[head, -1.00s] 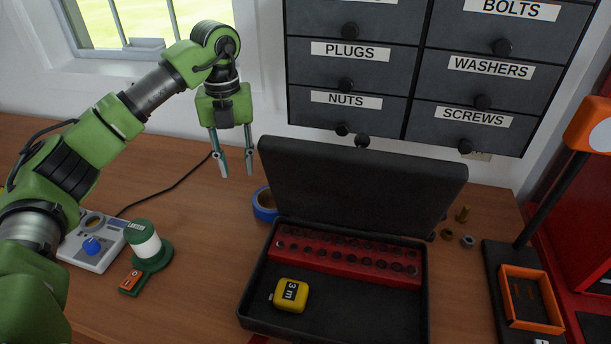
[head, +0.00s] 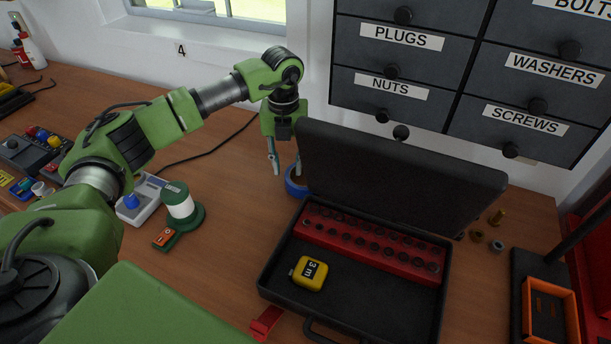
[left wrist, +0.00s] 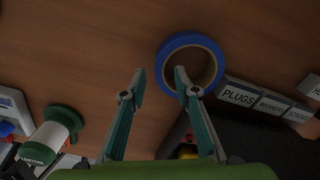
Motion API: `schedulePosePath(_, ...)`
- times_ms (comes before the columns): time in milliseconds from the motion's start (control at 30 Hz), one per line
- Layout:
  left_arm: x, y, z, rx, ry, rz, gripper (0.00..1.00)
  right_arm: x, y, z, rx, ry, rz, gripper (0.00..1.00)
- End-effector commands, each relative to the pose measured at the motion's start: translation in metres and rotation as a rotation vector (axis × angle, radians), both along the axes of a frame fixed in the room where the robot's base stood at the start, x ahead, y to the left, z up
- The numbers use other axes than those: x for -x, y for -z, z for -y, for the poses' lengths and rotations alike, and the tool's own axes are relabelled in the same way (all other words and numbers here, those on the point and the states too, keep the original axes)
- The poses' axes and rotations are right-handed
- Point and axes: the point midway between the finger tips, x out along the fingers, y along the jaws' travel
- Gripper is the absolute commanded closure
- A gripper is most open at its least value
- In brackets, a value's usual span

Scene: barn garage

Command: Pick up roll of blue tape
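The roll of blue tape (head: 295,183) lies on the wooden bench behind the open black case, whose lid hides part of it in the head view. In the left wrist view the whole blue ring (left wrist: 189,63) shows lying flat. My left gripper (head: 287,163) points down over the bench just beside the tape, above it. My right gripper is not in view.
The black case (head: 270,276) holds a yellow tape measure (head: 309,273) and a red socket rack (head: 375,243); its raised lid (head: 400,180) stands close to the tape. A solder spool (head: 181,207) stands at left. Labelled drawers (head: 390,88) hang behind. Bench left of the tape is clear.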

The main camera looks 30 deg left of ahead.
Motion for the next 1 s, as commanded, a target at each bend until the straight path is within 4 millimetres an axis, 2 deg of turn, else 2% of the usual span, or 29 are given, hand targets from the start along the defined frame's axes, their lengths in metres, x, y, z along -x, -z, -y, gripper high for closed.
schedulePosePath(67, 0.002, 0.009, 0.003, -0.001, 0.000, -0.006, 0.72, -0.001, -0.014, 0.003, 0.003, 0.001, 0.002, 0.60)
schedulePosePath(233, 0.001, 0.031, 0.003, 0.000, -0.001, -0.003, 0.72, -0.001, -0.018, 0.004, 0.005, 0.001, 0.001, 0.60)
schedulePosePath(500, 0.001, 0.036, 0.003, 0.000, 0.000, -0.001, 0.72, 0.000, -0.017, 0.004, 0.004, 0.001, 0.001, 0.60)
schedulePosePath(533, 0.001, 0.036, 0.003, 0.000, 0.000, -0.001, 0.77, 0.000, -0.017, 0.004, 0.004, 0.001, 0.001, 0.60)
schedulePosePath(600, 0.001, 0.036, 0.003, 0.000, 0.000, -0.001, 0.95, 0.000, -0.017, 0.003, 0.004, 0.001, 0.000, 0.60)
schedulePosePath(633, 0.001, 0.036, 0.003, 0.000, 0.000, -0.001, 1.00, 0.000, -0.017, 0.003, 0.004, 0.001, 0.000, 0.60)
schedulePosePath(1000, 0.001, 0.035, 0.003, 0.000, 0.000, 0.000, 1.00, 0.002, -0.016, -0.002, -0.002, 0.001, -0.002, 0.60)
